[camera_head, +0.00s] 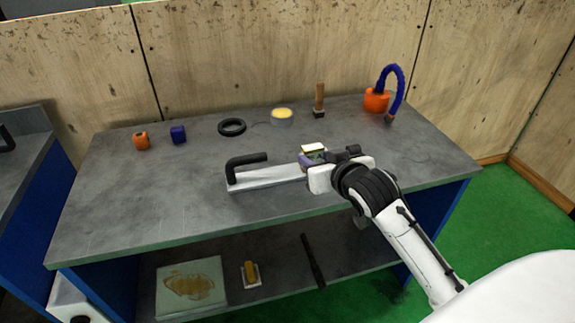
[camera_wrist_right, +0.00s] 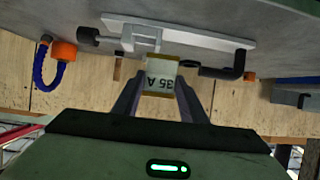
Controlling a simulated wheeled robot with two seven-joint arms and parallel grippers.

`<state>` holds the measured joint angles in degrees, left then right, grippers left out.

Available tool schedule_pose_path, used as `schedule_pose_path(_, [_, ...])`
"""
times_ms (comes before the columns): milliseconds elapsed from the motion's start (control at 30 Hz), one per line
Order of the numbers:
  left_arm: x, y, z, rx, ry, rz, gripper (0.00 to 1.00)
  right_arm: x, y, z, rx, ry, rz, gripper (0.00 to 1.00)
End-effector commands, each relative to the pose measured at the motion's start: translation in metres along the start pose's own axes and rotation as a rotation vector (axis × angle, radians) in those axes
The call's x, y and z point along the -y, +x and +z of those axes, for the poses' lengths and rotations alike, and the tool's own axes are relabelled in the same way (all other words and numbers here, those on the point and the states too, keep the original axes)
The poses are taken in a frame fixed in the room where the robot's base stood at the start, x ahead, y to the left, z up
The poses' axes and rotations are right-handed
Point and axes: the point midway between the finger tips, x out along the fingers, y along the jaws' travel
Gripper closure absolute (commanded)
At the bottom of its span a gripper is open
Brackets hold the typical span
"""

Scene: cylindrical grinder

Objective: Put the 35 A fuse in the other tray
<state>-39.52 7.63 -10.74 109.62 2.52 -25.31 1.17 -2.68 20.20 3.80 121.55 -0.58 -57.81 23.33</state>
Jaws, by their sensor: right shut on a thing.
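The 35 A fuse (camera_wrist_right: 160,80) is a pale block with tan edges, and its "35 A" label reads upside down in the wrist view. My right gripper (camera_wrist_right: 157,92) is shut on it, with one finger on each side. In the head view the fuse's pale top (camera_head: 313,148) shows at the tip of my right gripper (camera_head: 314,157), over the middle of the bench and behind the white bar. I cannot tell its exact height above the bench. No tray can be made out for certain on the bench top. My left gripper is not in view.
A white bar (camera_head: 268,178) with a black handle (camera_head: 245,162) lies beside the gripper. A black ring (camera_head: 232,127), yellow-topped tin (camera_head: 282,117), brush (camera_head: 319,101) and orange-based blue hose (camera_head: 376,101) stand behind. The bench's left front is clear. The lower shelf (camera_head: 280,262) holds several things.

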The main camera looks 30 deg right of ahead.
Motion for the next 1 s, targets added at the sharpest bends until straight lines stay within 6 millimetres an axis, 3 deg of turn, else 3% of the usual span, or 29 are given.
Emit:
schedule_pose_path(33, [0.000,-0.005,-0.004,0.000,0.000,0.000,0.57,-0.007,0.002,-0.017,-0.004,0.006,0.014,0.86])
schedule_pose_path(167, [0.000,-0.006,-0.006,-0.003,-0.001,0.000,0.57,-0.016,0.008,-0.024,0.003,0.015,0.033,0.86])
schedule_pose_path(400, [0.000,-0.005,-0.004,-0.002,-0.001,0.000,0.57,-0.017,0.027,0.015,0.007,0.017,0.035,0.86])
schedule_pose_path(800, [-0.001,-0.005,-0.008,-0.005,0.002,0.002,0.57,-0.017,0.047,0.057,0.005,0.016,0.034,0.86])
schedule_pose_path(1000, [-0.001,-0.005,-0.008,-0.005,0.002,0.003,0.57,-0.017,0.050,0.062,0.000,0.016,0.034,0.86])
